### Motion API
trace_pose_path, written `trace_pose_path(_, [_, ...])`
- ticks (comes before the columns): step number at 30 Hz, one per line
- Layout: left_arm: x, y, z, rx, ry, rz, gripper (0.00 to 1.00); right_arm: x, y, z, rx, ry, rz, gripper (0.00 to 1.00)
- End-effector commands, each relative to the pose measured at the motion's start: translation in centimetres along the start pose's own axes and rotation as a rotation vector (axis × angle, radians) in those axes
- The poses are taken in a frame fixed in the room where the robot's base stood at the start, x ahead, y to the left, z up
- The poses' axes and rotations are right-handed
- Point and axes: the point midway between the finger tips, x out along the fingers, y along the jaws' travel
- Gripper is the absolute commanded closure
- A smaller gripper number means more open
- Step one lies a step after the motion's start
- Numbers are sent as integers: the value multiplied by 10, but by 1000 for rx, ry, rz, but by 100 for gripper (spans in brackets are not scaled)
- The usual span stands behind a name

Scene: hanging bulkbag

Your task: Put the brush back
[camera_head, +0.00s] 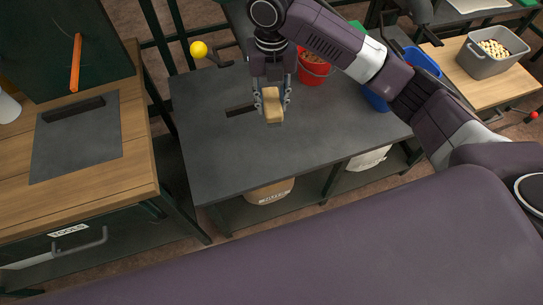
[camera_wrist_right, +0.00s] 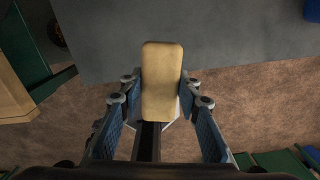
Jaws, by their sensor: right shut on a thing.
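My right gripper (camera_head: 271,100) is shut on the brush (camera_head: 273,108), which shows as a tan wooden block between the fingers. In the head view the gripper points down above the dark grey table (camera_head: 300,140). The brush looks held clear of the tabletop, though the exact height is hard to tell. In the right wrist view the brush (camera_wrist_right: 161,82) stands out beyond the fingertips, with a dark part beside it. Any bristles are hidden or not clear. My left gripper is not in view.
A flat black strip (camera_head: 240,109) lies on the table, left of the brush. A red bucket (camera_head: 313,68) and blue containers (camera_head: 422,62) stand behind and to the right. A wooden workbench (camera_head: 130,165) with a dark bar (camera_head: 73,109) is at left. The table's front is clear.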

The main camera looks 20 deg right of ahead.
Motion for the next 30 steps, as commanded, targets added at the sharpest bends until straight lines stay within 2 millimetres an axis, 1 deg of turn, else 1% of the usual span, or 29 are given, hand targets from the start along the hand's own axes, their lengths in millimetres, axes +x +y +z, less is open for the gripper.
trace_pose_path(1, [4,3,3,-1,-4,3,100,8,1,0,-55,1,2,92])
trace_pose_path(3, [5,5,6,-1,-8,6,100,13,1,0,-121,0,2,92])
trace_pose_path(7, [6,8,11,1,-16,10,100,21,1,0,-184,0,0,92])
trace_pose_path(9, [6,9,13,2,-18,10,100,30,1,0,-196,3,0,92])
trace_pose_path(11, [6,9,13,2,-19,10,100,43,0,-1,-197,4,-1,92])
trace_pose_path(21, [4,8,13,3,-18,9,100,133,1,-1,-196,3,0,92])
trace_pose_path(24, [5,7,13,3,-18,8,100,154,1,0,-195,2,-1,92])
trace_pose_path(27, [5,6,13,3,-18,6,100,168,1,0,-196,1,0,92])
trace_pose_path(30, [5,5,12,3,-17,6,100,175,1,1,-196,-1,0,92])
